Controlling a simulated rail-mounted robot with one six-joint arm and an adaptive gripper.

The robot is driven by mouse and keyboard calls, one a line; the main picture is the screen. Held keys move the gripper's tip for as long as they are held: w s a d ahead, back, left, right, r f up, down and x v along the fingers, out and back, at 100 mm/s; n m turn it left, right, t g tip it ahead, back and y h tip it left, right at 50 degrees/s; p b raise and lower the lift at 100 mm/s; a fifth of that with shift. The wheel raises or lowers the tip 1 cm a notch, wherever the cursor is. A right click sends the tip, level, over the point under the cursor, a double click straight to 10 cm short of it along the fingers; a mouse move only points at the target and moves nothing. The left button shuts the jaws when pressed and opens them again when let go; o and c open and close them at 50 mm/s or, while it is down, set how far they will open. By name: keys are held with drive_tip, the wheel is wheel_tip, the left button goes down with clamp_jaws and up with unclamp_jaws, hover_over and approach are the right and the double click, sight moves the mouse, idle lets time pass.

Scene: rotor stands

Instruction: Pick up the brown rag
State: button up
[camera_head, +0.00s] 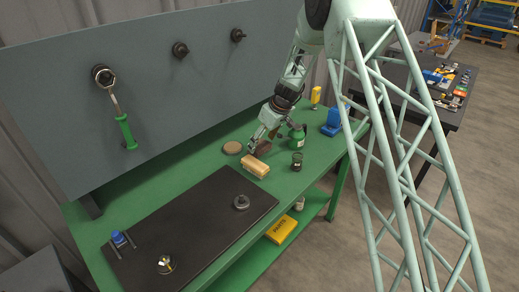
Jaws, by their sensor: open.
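A dark brown, crumpled-looking thing (265,147), which looks like the brown rag, lies on the green workbench (190,152). It is small here and partly hidden by my gripper. My gripper (260,140) points down at it with the fingers spread open. The fingertips are close over or beside it; I cannot tell whether they touch it. A tan block (255,166) lies just in front of the brown thing. A flat, round brown disc (232,148) lies to its left.
A black mat (200,225) covers the bench's front left. A grey panel (150,85) rises behind.

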sight(260, 148)
drive_tip(key=shift+x, duration=1.4)
drive_tip(key=shift+c, duration=0.5)
drive_tip(key=c, duration=0.5)
